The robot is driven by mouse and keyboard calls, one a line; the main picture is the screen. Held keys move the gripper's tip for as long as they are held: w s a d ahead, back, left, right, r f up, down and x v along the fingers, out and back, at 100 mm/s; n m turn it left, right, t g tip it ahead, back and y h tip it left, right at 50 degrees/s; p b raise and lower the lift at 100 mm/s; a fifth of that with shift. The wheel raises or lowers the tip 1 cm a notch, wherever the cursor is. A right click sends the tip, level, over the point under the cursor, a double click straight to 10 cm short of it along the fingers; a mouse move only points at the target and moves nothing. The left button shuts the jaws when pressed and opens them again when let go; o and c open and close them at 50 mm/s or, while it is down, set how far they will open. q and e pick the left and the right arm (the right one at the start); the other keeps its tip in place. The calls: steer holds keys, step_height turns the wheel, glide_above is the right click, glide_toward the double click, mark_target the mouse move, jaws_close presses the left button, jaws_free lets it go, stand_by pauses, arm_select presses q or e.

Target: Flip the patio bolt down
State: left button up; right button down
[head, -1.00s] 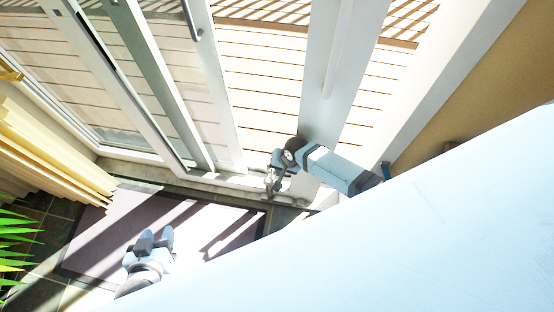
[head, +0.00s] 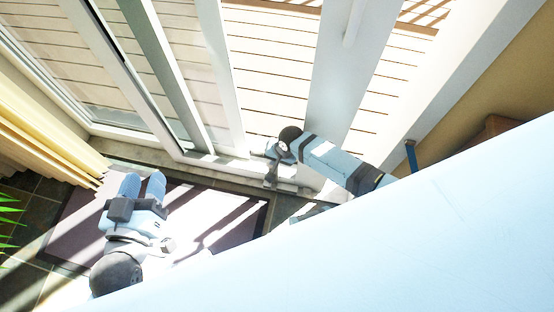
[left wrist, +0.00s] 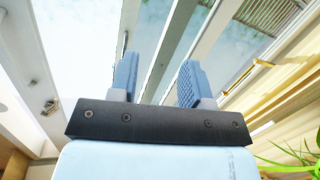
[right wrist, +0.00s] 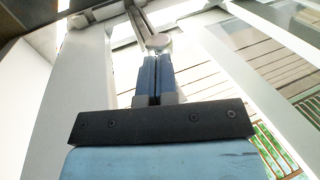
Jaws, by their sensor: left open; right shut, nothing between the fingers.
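The glazed patio door (head: 205,85) stands open-framed in white at the back. In the right wrist view, a round pale knob (right wrist: 158,42) lies just past my right fingertips, in front of a bar; it looks like part of the bolt. My right gripper (right wrist: 157,62) is shut and empty, close to it; I cannot tell whether they touch. In the head view, my right gripper (head: 270,172) is low by the door sill, its fingers partly hidden. My left gripper (head: 142,184) is open and empty above the mat; its parted fingers show in the left wrist view (left wrist: 155,82).
A dark mat (head: 225,225) lies before the sill. A yellow curtain (head: 45,135) hangs at the left, with a green plant (head: 8,225) below it. A large pale surface fills the lower right. A tan wall (head: 475,90) stands at the right.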

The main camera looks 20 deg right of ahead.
steer(key=shift+a+f+b, duration=0.1)
steer(key=shift+f+b, duration=0.35)
steer(key=shift+f, duration=0.15)
arm_select(q)
steer(key=shift+w+d+r+t+h, duration=0.1)
steer(key=shift+d+r+t+h, duration=0.15)
steer(key=shift+r, duration=0.3)
steer(key=shift+d+r+t+h, duration=0.15)
steer(key=shift+r+t, duration=0.15)
steer(key=shift+r, duration=0.2)
steer(key=shift+w+d+r+t+h, duration=0.15)
steer(key=shift+r+t+h, duration=0.1)
steer(key=shift+r, duration=0.3)
arm_select(e)
steer(key=shift+w, duration=0.1)
arm_select(q)
steer(key=shift+s, duration=0.1)
arm_select(e)
step_height(320, 180, down, 4)
steer(key=shift+a+r+b, duration=0.1)
steer(key=shift+b, duration=0.55)
steer(key=shift+f, duration=0.2)
arm_select(q)
steer(key=shift+s+d+r+t+h, duration=0.15)
steer(key=shift+r+t+h, duration=0.15)
steer(key=shift+r, duration=0.3)
steer(key=shift+s+d+r+t+h, duration=0.15)
steer(key=shift+r+t+h, duration=0.1)
steer(key=shift+r, duration=0.35)
steer(key=shift+w, duration=0.1)
